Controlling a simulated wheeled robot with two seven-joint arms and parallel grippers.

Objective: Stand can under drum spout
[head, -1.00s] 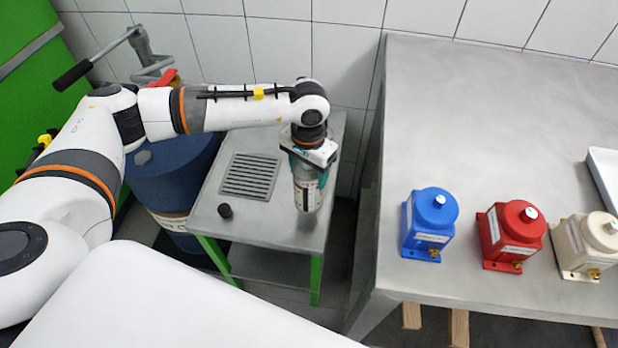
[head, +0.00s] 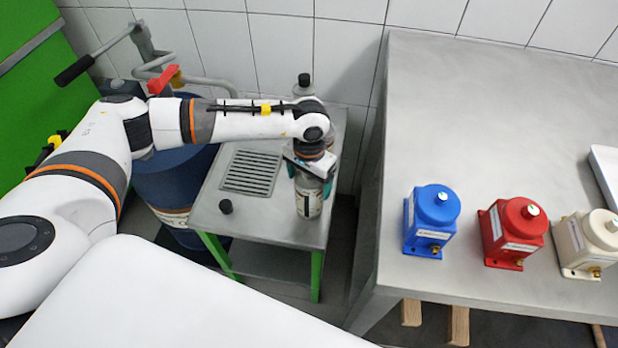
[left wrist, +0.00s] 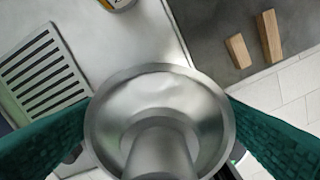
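My left gripper (head: 312,176) is shut on a silver can (head: 309,202) with a pale label, upright at the right side of the small metal stand. I cannot tell whether the can's base touches the stand. In the left wrist view, the can's shiny conical top and neck (left wrist: 160,140) fill the middle, with a green finger on each side. The blue drum (head: 178,185) stands left of the stand, partly behind my arm. A red lever (head: 163,79) shows above the drum; I cannot make out the spout clearly. My right gripper is not in view.
The stand (head: 275,225) has a slotted grate (head: 250,172) and a loose black cap (head: 226,206). Another can with a black cap (head: 303,84) stands behind my arm. A large bench (head: 470,110) at right holds blue, red and cream pumps.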

